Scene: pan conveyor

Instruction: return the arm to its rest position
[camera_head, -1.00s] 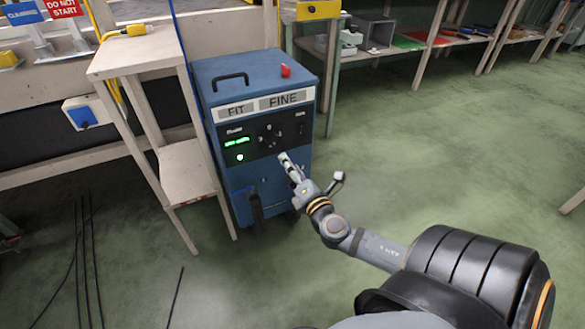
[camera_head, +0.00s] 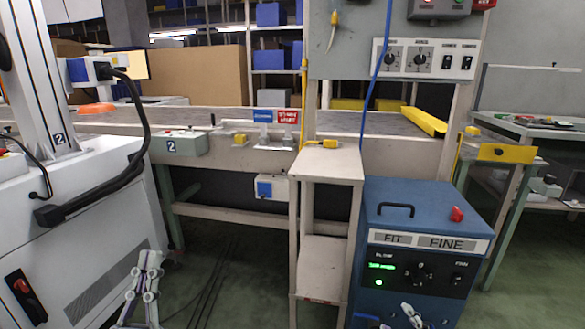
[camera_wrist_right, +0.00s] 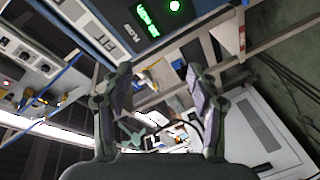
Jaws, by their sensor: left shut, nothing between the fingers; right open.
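My left gripper (camera_head: 150,262) shows at the bottom left of the head view, pointing up, with its fingers together and nothing in them. My right gripper (camera_head: 408,310) shows only in part at the bottom edge, in front of the blue machine (camera_head: 425,205); its arm is out of frame there. In the right wrist view its two fingers stand wide apart and empty (camera_wrist_right: 160,88). The blue machine has FIT and FINE labels, a red button on top and lit green indicators on its black panel. I cannot tell the gap between my right gripper and the panel.
A narrow beige stand (camera_head: 325,166) is left of the blue machine. A conveyor (camera_head: 230,121) runs behind, with red and blue signs. A white cabinet (camera_head: 95,225) with a black hose fills the left. Cables lie on the green floor (camera_head: 235,275) between.

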